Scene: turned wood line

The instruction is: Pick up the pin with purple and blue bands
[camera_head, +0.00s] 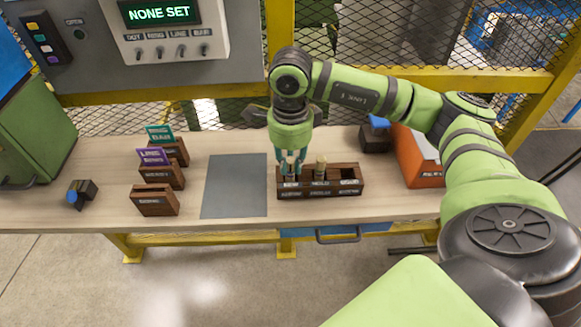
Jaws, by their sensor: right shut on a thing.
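My right gripper (291,163) comes down from above at the left compartment of a dark wooden rack (335,192). It is shut on a pin (290,178) that stands in that compartment. The fingers cover most of this pin, and I cannot make out its band colours. A pale yellowish pin (320,167) stands upright in the middle compartment, just right of the gripper. The right compartment looks empty. My left gripper is not in view.
A grey mat (236,187) lies bare left of the rack. Further left are small wooden holders (155,200), some with coloured cards. An orange box (417,160) stands right of the rack. A panel (170,30) reading "NONE SET" and a mesh fence are behind.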

